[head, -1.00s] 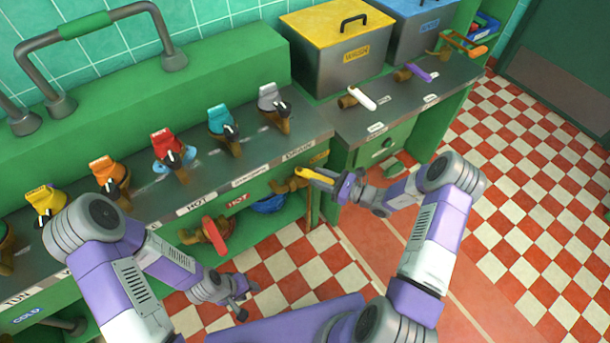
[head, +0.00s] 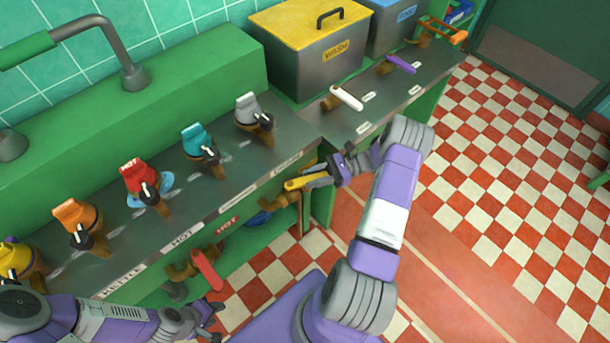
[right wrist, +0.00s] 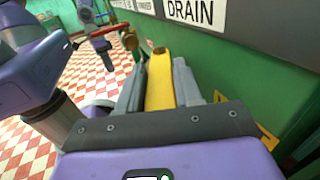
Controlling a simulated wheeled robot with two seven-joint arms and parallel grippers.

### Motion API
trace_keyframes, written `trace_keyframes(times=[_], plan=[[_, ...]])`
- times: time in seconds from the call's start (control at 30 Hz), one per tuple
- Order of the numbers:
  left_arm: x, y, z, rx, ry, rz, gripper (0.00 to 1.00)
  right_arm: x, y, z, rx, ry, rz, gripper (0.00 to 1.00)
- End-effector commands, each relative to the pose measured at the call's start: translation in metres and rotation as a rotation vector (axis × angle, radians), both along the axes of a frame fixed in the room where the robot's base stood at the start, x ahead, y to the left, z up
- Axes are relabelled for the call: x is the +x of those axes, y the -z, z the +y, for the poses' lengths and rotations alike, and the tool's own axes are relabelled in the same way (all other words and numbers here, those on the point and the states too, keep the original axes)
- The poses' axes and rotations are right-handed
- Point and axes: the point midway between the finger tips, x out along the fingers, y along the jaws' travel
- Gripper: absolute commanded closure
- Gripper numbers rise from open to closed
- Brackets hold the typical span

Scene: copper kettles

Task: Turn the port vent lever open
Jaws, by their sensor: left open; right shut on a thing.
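The yellow lever (head: 299,183) sits on a brass valve under the counter edge. In the right wrist view the yellow lever (right wrist: 158,82) lies between my fingers, near a DRAIN sign (right wrist: 195,12). My right gripper (head: 318,178) is shut on this lever's end. No label reading "port vent" is legible. A white lever (head: 346,97), a purple lever (head: 401,63) and an orange lever (head: 444,31) stand on the right counter, apart from my grippers; their labels are too small to read. My left gripper (head: 212,320) is open and empty at the bottom, below a red lever (head: 207,270).
Several kettles stand along the left counter, among them a red one (head: 138,175) and a grey one (head: 250,108). The checkered floor (head: 500,190) at right is clear.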

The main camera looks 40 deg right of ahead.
Motion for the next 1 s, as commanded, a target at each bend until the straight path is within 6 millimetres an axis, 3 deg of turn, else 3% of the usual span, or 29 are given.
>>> trace_keyframes(times=[0.47, 0.5, 0.6, 1.0], plan=[[0.0000, 0.0005, 0.0000, 0.000, 0.000, 0.000, 0.57, -0.0015, -0.0006, -0.0004, 0.002, -0.012, -0.003, 1.00], [0.0000, 0.0005, 0.0000, 0.000, 0.000, 0.000, 0.57, -0.0015, -0.0006, -0.0004, 0.002, -0.012, -0.003, 0.61], [0.0000, 0.0005, 0.0000, 0.000, 0.000, 0.000, 0.57, -0.0015, -0.0005, -0.0004, 0.002, -0.012, -0.003, 0.46], [0.0000, -0.0011, 0.0001, 0.000, 0.000, 0.000, 0.57, -0.0046, -0.0002, -0.0095, -0.001, -0.009, -0.002, 0.45]])
